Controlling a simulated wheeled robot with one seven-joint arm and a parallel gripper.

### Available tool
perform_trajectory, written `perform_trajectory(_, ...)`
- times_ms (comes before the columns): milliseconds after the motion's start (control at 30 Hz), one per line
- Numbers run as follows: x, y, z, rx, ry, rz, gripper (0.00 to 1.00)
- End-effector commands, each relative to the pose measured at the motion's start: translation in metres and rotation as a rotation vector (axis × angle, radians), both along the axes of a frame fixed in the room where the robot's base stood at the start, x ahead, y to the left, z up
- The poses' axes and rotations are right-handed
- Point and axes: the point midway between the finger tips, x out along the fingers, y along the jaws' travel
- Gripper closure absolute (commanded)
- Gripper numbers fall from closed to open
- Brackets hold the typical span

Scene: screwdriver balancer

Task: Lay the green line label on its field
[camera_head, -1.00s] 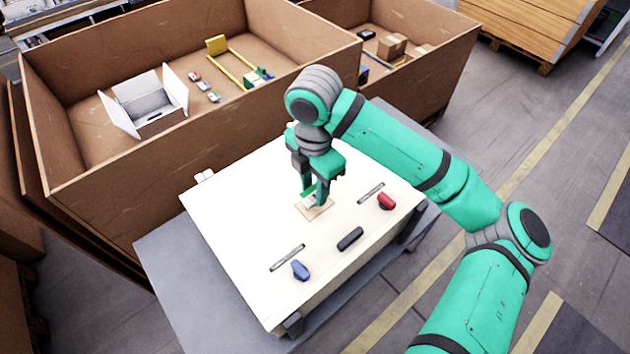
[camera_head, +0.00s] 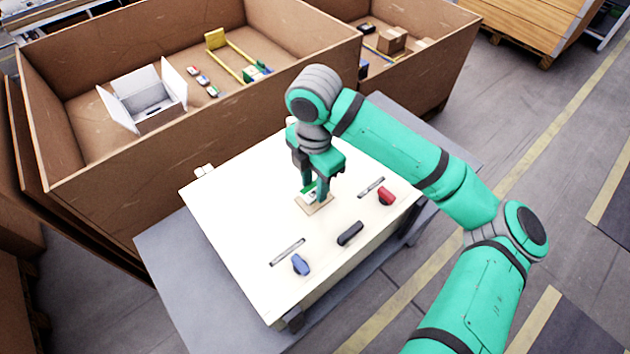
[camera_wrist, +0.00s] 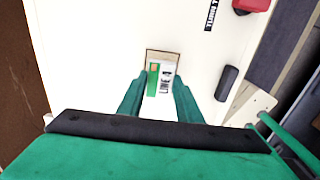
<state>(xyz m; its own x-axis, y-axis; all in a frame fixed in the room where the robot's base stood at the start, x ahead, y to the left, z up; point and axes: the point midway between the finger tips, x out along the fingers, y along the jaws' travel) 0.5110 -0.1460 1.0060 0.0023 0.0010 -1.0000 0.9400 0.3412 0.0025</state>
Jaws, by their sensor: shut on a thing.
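The green line label (camera_wrist: 160,78) is a small green and white block with "LINE" lettering. My gripper (camera_wrist: 158,100) is shut on it, with one finger on each side, in the wrist view. The label's field (camera_wrist: 149,52) is a tan square on the white board (camera_wrist: 95,90), with its rim showing around the label. In the head view my gripper (camera_head: 315,194) points down over the field (camera_head: 317,209), and the label (camera_head: 308,191) shows between the fingers. The label is over or on the field; I cannot tell whether it touches.
On the white board lie a red piece (camera_head: 386,196), a black piece (camera_head: 350,233), a blue piece (camera_head: 301,265) and two dark strips. A large brown crate (camera_head: 200,135) with an open white box (camera_head: 150,103) stands behind the board. The board's left part is clear.

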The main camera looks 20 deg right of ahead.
Motion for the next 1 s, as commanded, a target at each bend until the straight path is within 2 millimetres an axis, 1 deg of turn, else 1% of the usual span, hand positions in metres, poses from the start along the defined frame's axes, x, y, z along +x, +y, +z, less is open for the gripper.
perform_trajectory(533, 0.0, 0.0, -0.014, 0.001, 0.0, 0.0, 0.95)
perform_trajectory(1000, 0.0, 0.0, -0.015, 0.0, 0.0, 0.0, 0.95)
